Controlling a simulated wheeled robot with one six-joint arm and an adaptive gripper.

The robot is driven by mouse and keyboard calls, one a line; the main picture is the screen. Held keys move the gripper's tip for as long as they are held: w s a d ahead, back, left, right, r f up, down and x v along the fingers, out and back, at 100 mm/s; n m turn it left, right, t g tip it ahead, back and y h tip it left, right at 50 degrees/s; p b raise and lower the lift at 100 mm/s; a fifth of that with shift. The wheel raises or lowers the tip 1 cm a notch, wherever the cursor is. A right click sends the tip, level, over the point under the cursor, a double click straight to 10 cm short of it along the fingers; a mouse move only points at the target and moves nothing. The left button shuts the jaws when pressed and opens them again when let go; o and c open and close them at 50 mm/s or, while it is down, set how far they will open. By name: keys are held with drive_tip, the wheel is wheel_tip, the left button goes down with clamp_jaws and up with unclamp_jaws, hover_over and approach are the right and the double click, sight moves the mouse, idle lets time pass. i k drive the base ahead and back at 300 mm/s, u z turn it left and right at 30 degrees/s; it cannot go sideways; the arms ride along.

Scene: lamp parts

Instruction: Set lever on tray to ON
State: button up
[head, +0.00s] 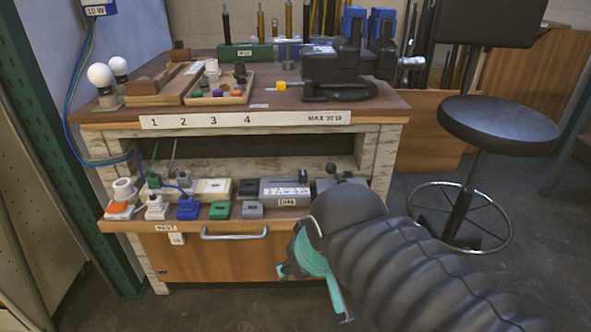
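The shallow wooden tray (225,99) lies on the bench top and holds small coloured parts and a dark upright piece (240,71). I cannot make out whether that piece is a lever, or any ON mark on it. On the lower shelf, a grey box (283,189) has a small dark handle at its right end. Beside it, a dark piece with a round knob (332,169) is partly hidden by my arm. My gripper (314,292), with teal fingers, is low in front of the drawer, away from the tray. Its fingertips look apart, with nothing visible between them.
The bench top (385,104) carries a large blue-and-black vise (345,60) at right and two bulbs (101,76) at left. Small sockets and blocks line the lower shelf above a drawer handle (234,235). A black stool (498,122) stands at right.

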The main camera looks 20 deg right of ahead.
sight(331, 168)
drive_tip(key=k, duration=0.5)
drive_tip(key=z, duration=1)
drive_tip(key=i, duration=0.85)
drive_tip(key=u, duration=0.95)
